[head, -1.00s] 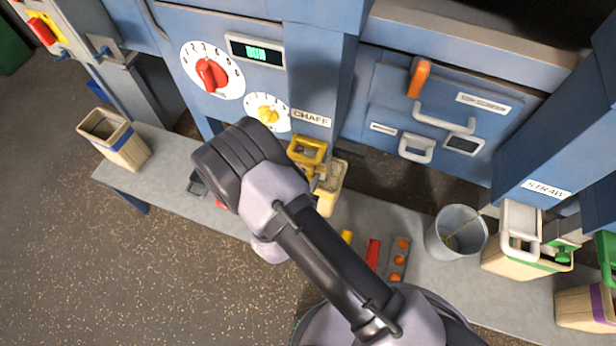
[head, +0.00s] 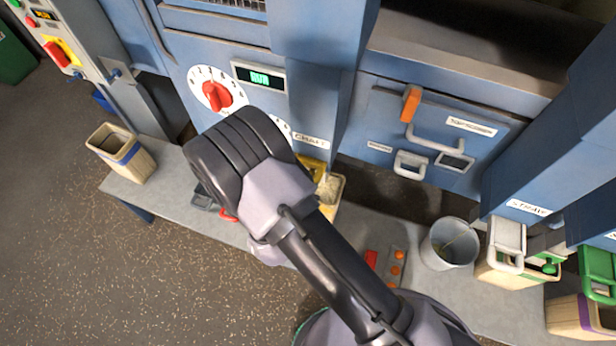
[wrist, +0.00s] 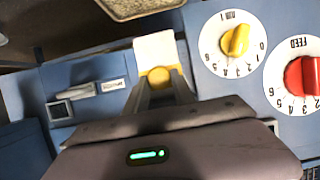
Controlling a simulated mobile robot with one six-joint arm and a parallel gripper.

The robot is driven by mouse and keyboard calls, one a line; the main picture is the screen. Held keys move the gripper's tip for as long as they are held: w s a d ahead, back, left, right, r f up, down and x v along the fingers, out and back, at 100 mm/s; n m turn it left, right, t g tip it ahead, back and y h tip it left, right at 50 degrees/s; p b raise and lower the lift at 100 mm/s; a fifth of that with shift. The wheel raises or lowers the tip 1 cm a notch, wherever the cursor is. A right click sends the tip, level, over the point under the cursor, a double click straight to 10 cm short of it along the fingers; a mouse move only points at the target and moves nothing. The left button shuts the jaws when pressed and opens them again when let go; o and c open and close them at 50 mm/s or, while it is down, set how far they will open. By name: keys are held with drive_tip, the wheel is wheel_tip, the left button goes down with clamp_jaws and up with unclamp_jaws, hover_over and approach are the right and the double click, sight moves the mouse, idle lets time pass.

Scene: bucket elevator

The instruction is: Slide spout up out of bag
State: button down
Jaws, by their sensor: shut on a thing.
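The yellow spout (head: 313,168) is under the CHAFF label in the head view, partly hidden by my arm. The cream bag (head: 331,190) stands on the bench just below and beside it; whether the spout's lower end is inside the bag cannot be told. In the wrist view, which is upside down, my gripper (wrist: 159,77) is shut on a rounded yellow part of the spout (wrist: 158,75). A pale panel shows just beyond the jaws. A tan-rimmed, grain-filled opening at the top edge looks like the bag's mouth (wrist: 140,8).
The red dial (head: 217,95) and a RUN display (head: 259,77) are on the blue machine. The drawer panel with the orange lever (head: 411,103) is to the right. A grey bucket (head: 449,244) and the STRAW bag (head: 497,276) stand on the bench (head: 400,225). Another bag (head: 122,153) stands at left.

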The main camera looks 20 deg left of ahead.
drive_tip(key=c, duration=1.1)
unclamp_jaws()
drive_tip(key=shift+r, duration=0.15)
drive_tip(key=p+v, duration=0.4)
drive_tip(key=v, duration=1.3)
drive_tip(key=shift+s, duration=0.25)
